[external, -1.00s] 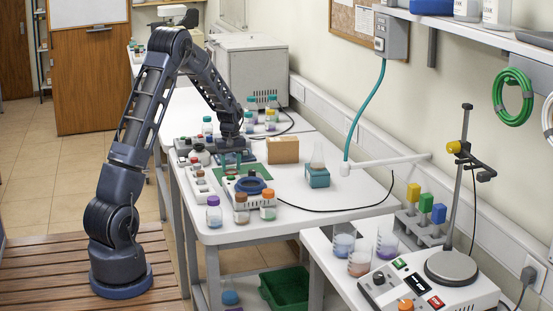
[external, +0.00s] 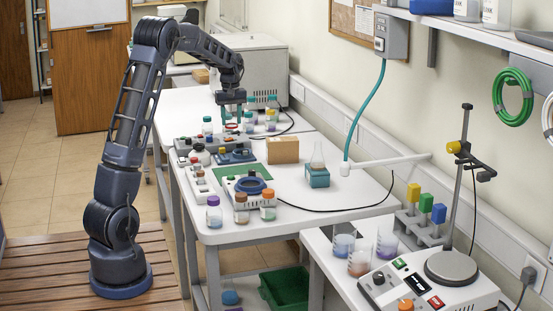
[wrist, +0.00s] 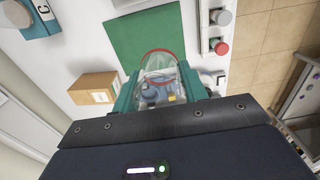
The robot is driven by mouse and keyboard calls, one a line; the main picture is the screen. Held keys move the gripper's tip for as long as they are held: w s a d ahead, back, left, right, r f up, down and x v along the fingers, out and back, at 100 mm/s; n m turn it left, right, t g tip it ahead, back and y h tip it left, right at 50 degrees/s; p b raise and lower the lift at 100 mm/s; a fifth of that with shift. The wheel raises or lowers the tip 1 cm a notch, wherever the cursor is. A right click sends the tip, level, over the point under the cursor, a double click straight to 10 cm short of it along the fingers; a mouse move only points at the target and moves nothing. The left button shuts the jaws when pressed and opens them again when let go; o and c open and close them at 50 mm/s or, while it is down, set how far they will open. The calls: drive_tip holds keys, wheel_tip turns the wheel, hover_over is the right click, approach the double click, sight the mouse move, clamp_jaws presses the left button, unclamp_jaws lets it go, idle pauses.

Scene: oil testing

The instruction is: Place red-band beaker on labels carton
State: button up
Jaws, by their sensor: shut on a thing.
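The clear red-band beaker (wrist: 163,72) is between the teal fingers of my gripper (wrist: 160,88) in the wrist view, its red rim facing away from the wrist. In the external view my gripper (external: 231,102) is shut on it, and the beaker's red band (external: 231,124) shows just below the fingers. It is held above the bench equipment. A brown cardboard carton (external: 283,150), probably the labels carton, stands on the bench to the right of and below the gripper in the picture. In the wrist view this carton (wrist: 94,88) is left of the beaker and bears a white label.
Vials (external: 270,119) with coloured caps stand near the raised beaker. A blue-based device (external: 236,156) and a green mat (external: 228,173) lie in front. A flask on a teal block (external: 317,177) stands right of the carton. The bench's right front is mostly clear.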

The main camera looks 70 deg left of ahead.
drive_tip(key=w+a+r, duration=0.5)
drive_tip(key=w+a, duration=0.3)
drive_tip(key=w, duration=0.3)
wheel_tip(320, 180, up, 4)
hover_over(275, 140)
drive_tip(key=f, duration=1.9)
drive_tip(key=shift+w+a+f, duration=0.15)
drive_tip(key=shift+a+f, duration=0.05)
drive_tip(key=shift+f, duration=0.1)
drive_tip(key=shift+f, duration=0.1)
drive_tip(key=o, duration=1)
wheel_tip(275, 140, up, 12)
drive_tip(key=shift+r, duration=0.1)
